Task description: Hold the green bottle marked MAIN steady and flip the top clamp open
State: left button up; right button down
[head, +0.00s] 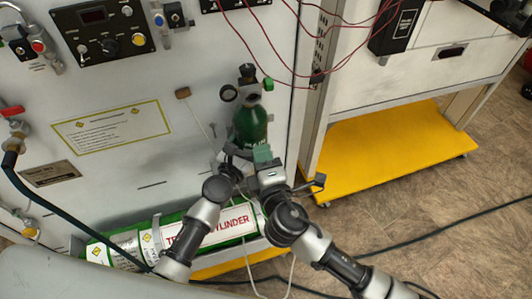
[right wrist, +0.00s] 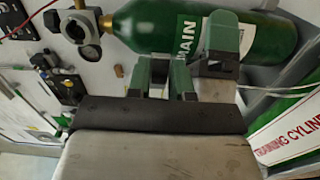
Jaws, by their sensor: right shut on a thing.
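The green bottle (head: 250,122) stands upright against the white panel, with a valve and gauge on top. Its MAIN label (right wrist: 187,35) shows in the right wrist view, where the bottle lies across the top. My right gripper (head: 262,156) is in front of the bottle's lower part. In the right wrist view its green-padded fingers (right wrist: 161,77) are shut on a small grey piece, seemingly the top clamp, mostly hidden between them.
A green and white training cylinder (head: 225,228) lies low behind my arms. A white cabinet with a yellow lower shelf (head: 385,150) stands to the right. A dark hose (head: 60,210) hangs at left, and thin red wires (head: 280,65) cross above. The floor at right is mostly clear, with a cable.

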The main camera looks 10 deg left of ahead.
jog(key=shift+s+a+f, duration=0.1)
jog(key=shift+s+a, duration=0.15)
jog(key=shift+s, duration=0.05)
jog(key=c, duration=1.2)
grip_release()
jog(key=shift+o, duration=0.6)
jog(key=shift+w, duration=0.1)
jog(key=shift+d, duration=0.1)
jog(key=v, duration=1.2)
